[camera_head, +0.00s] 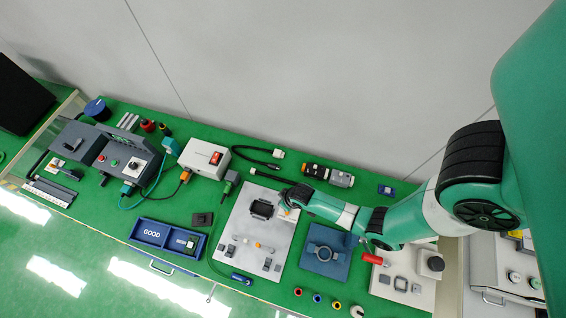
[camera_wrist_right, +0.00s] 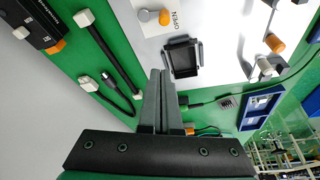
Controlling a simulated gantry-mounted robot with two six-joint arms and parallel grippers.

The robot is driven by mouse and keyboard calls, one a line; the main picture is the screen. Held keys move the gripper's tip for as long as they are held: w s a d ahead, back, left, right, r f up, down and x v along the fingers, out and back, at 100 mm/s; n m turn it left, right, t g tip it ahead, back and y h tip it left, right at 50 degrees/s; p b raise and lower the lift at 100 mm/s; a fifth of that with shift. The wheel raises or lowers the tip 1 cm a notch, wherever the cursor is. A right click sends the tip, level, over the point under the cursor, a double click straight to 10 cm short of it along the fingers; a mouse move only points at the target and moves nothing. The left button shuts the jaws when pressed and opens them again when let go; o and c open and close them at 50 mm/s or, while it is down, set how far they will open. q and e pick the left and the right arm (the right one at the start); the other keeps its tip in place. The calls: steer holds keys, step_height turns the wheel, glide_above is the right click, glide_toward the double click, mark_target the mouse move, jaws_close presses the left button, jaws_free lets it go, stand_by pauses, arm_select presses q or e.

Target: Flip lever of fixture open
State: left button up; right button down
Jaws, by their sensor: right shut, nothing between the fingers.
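The fixture is a pale grey plate (camera_head: 240,225) with a black square frame (camera_head: 262,209) on it. In the right wrist view the black frame (camera_wrist_right: 184,58) stands upright on the plate. Beside it is a small grey piece with an orange tip (camera_wrist_right: 165,17), next to printed "OPEN" text; it looks like the lever. My right gripper (camera_head: 289,197) reaches in from the right over the plate's upper right edge and hides part of that corner. In the right wrist view its fingers (camera_wrist_right: 160,76) are shut and empty, just short of the black frame. My left gripper is not in view.
A blue fixture (camera_head: 325,252) stands right of the plate. A white box with a red switch (camera_head: 207,158) and a blue "GOOD" tray (camera_head: 167,238) are to the left. Black cables (camera_wrist_right: 112,55) lie behind the plate. Several coloured rings lie near the front edge.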

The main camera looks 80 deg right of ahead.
steer(key=shift+a+f, duration=0.1)
steer(key=shift+f, duration=0.05)
steer(key=b+x, duration=0.9)
steer(key=x, duration=0.1)
steer(key=shift+f, duration=0.3)
steer(key=shift+s+a+r+p, duration=0.35)
steer(key=shift+s+r+p, duration=0.25)
steer(key=shift+p, duration=0.2)
steer(key=shift+s+a+f, duration=0.1)
steer(key=shift+s+a, duration=0.2)
steer(key=shift+s, duration=0.2)
steer(key=shift+s+a+f, duration=0.1)
steer(key=shift+s+a, duration=0.15)
steer(key=shift+s, duration=0.4)
